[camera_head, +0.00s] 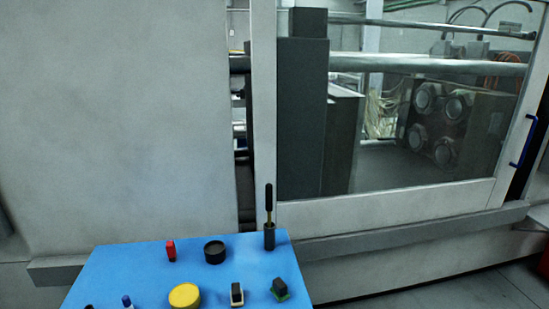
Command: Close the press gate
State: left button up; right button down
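The press gate (400,208) is a white-framed panel with a large window, filling the right half of the head view. A blue handle (524,142) is fixed upright on its right side. A narrow vertical opening (243,150) shows between the gate's left frame and the large white panel (120,120) to the left; machine parts are visible through it. Dark space also shows beside the handle at the right. Through the window I see dark blocks and metal bars of the press (300,115). Neither of my grippers is in view.
A blue table (135,260) stands in front at the lower left. On it are a red item (171,250), a black round container (214,252), a yellow round item (184,296), a holder with a dark-handled tool (269,238) and several small items. Grey floor (440,290) lies clear at lower right.

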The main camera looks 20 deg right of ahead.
aim_at(320, 216)
jog(key=l+u, duration=0.1)
jog(key=l, duration=1)
jog(key=k+l+u, duration=0.15)
jog(key=l, duration=0.95)
jog(key=i+l, duration=0.1)
jog(key=l, duration=0.45)
jog(key=i+l+u, duration=0.1)
jog(key=l, duration=0.45)
jog(key=i+l, duration=0.15)
jog(key=l, duration=0.2)
jog(key=i+l+u, duration=0.1)
jog(key=l, duration=0.25)
jog(key=i+l, duration=0.15)
jog(key=l, duration=0.2)
